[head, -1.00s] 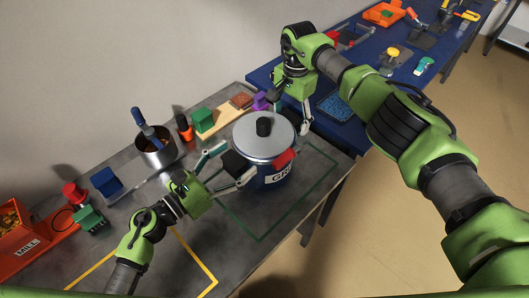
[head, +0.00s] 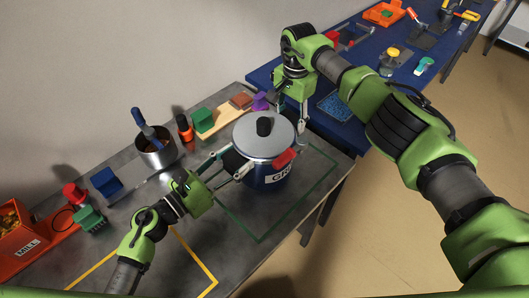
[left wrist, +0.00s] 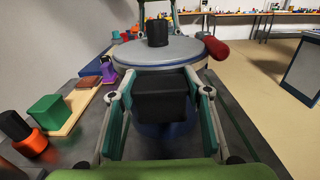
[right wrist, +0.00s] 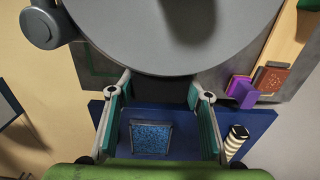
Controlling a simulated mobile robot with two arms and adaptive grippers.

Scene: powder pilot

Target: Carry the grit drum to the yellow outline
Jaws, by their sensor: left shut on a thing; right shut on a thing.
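The grit drum (head: 250,140) is a dark blue pot with a grey lid, a black knob and a partly visible white label. It stands upright on the grey bench within the green outline (head: 262,238). My left gripper (head: 236,165) is shut on the drum's black near-side handle, a dark block between its fingers in the left wrist view (left wrist: 160,98). My right gripper (head: 291,116) is shut on the far-side handle, mostly hidden under the lid (right wrist: 160,45) in the right wrist view. The yellow outline (head: 194,257) lies on the bench at the lower left, partly behind my left arm.
A pot with a blue-handled tool (head: 157,155), an orange-black bottle (head: 185,130) and a board with blocks (head: 215,125) stand along the wall. A blue table (head: 345,103) adjoins behind. Inside the yellow outline looks clear.

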